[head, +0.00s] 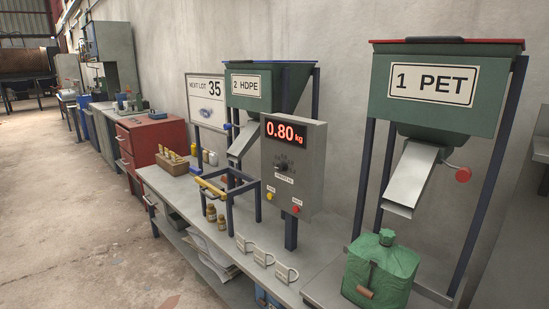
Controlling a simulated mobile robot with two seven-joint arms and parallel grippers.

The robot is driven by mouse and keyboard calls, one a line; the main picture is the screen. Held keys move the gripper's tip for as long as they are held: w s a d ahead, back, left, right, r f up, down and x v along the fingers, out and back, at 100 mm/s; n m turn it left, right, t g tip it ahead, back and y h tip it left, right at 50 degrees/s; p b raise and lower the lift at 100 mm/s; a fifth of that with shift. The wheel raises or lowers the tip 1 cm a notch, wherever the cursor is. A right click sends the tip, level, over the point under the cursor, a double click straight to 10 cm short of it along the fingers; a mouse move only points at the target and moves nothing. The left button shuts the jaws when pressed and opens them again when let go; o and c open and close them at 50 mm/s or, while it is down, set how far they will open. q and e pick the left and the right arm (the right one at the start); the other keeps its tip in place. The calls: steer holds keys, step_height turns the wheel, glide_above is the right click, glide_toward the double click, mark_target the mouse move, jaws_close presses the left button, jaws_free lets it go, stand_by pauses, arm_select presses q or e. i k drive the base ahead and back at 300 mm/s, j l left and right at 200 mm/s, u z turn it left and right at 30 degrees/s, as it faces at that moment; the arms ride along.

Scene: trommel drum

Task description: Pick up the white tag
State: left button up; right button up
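Three small whitish pieces lie in a row on the grey bench, in front of the scale display: a left one (244,243), a middle one (263,258) and a right one (286,272). Each has a flat pale face with small dark marks and a thin loop at its side. They look like tags; I cannot tell which one is the white tag. Neither of my grippers is in the head view.
A grey display box (292,165) reading 0.80 kg stands behind the tags. A green bag (380,270) sits right, under the PET hopper chute (412,180). Two small brown bottles (216,216) and a yellow-topped frame (228,188) stand left. Open floor (80,220) lies left.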

mark_target(283, 272)
steer(key=j+z, duration=0.15)
steer(key=j, duration=0.25)
steer(key=k+j+z, duration=0.1)
steer(key=j, duration=0.3)
steer(key=k+j+z, duration=0.15)
steer(key=j, duration=0.25)
steer(key=j+z, duration=0.1)
steer(key=j, duration=0.3)
steer(key=k, duration=0.05)
